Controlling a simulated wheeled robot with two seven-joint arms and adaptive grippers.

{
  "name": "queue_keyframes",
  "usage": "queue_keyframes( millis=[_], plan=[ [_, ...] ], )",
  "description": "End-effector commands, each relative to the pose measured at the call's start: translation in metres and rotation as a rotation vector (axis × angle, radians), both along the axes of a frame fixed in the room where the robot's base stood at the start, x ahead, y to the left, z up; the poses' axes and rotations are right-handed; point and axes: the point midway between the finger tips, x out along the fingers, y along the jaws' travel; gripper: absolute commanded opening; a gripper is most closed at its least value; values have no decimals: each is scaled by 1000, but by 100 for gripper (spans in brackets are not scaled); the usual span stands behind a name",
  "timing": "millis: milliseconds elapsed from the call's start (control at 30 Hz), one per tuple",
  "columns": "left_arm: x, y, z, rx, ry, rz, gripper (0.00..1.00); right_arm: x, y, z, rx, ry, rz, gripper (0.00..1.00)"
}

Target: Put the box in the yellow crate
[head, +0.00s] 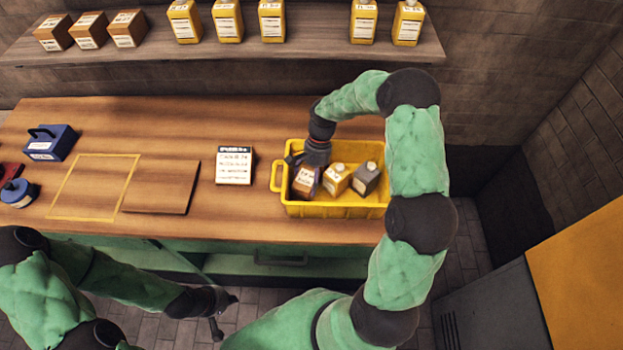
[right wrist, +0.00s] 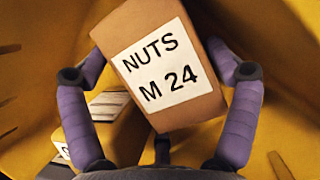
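The box is brown with a white label reading "NUTS M 24" in the right wrist view (right wrist: 160,70). In the head view the brown box (head: 304,184) is inside the yellow crate (head: 335,210), at its left end. My right gripper (head: 306,170) reaches down into the crate. Its two fingers lie against opposite sides of the box, and the box looks tilted between them. Whether the box touches the crate floor is hidden. My left gripper (head: 228,314) is empty with fingers apart, in front of the bench.
A yellow container (head: 336,180) and a grey container (head: 366,178) stand in the crate, right of the box. A label card (head: 234,166) lies left of the crate. A blue toolbox (head: 50,143) is at far left. Brown boxes (head: 88,31) and yellow bottles (head: 227,22) stand on the shelf.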

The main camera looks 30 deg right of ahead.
Motion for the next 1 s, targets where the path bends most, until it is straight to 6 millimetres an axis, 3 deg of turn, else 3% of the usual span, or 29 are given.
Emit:
queue_keyframes(
  millis=[467,1000],
  plan=[
    [0,0,2,0,0,0,0,1,-1,6,-1,-3,-1,100],
    [0,0,17,0,0,0,0,23,-31,94,-1,-4,-1,100]
  ],
)
